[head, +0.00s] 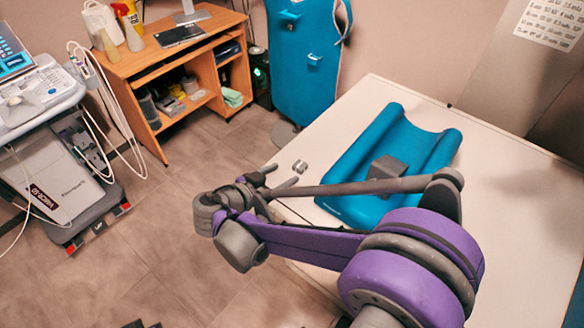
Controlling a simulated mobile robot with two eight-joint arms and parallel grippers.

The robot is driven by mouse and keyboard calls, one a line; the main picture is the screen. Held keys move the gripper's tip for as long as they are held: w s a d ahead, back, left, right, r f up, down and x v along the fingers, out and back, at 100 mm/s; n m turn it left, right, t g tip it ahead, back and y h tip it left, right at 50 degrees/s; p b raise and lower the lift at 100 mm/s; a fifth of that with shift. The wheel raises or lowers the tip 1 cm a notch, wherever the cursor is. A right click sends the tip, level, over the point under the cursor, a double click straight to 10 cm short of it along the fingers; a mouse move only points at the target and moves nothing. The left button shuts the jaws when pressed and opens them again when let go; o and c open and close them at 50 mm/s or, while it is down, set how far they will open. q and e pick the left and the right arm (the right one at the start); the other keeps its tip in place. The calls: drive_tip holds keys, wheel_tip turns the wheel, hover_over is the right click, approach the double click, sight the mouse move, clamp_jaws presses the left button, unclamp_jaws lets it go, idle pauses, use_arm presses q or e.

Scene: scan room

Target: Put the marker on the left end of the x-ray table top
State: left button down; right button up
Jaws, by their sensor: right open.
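The x-ray table top (352,115) is the pale surface at the right, with its left edge running down behind my right arm. A small grey piece (300,166), which looks like the marker, appears on the table top close to that left edge. My right gripper (281,177) is open, its fingers pointing up and right. The small grey piece shows just past the fingertips, apart from them and not between them. My right arm hides part of the table's left edge. My left gripper cannot be made out.
A blue cradle-shaped cushion (440,142) lies on the table top, with a grey block (387,168) on it. A blue apron (302,60) hangs behind. A wooden desk (172,62) and an ultrasound cart (55,165) stand at the left. Floor between is clear.

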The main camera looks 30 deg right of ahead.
drive_tip(key=shift+v, duration=2.35)
drive_tip(key=shift+d, duration=0.1)
drive_tip(key=s+d+n+y, duration=0.1)
drive_tip(key=s+d+n+g+p, duration=0.1)
drive_tip(key=s+d+n+y, duration=0.1)
drive_tip(key=shift+s+f+y, duration=0.2)
drive_tip(key=shift+f+y, duration=0.1)
drive_tip(key=s+n+y, duration=0.1)
drive_tip(key=s+d+n+y+p, duration=0.1)
drive_tip(key=s+f+n+y, duration=0.1)
drive_tip(key=s, duration=0.1)
drive_tip(key=shift+s+d+g+p, duration=0.1)
drive_tip(key=shift+d+g+p, duration=0.05)
drive_tip(key=shift+g+p, duration=0.2)
drive_tip(key=s+n+y, duration=0.2)
drive_tip(key=s+n+p, duration=0.1)
drive_tip(key=shift+s+a+f+y, duration=0.3)
drive_tip(key=shift+s+a+y, duration=0.05)
drive_tip(key=shift+s+y, duration=0.05)
drive_tip(key=s+a+n+y, duration=0.1)
drive_tip(key=s+a+n+t+y+p, duration=0.1)
drive_tip(key=s+a+n+y+p, duration=0.1)
drive_tip(key=s+n, duration=0.1)
drive_tip(key=shift+r+t+y, duration=0.25)
drive_tip(key=shift+r+y, duration=0.05)
drive_tip(key=shift+y, duration=0.1)
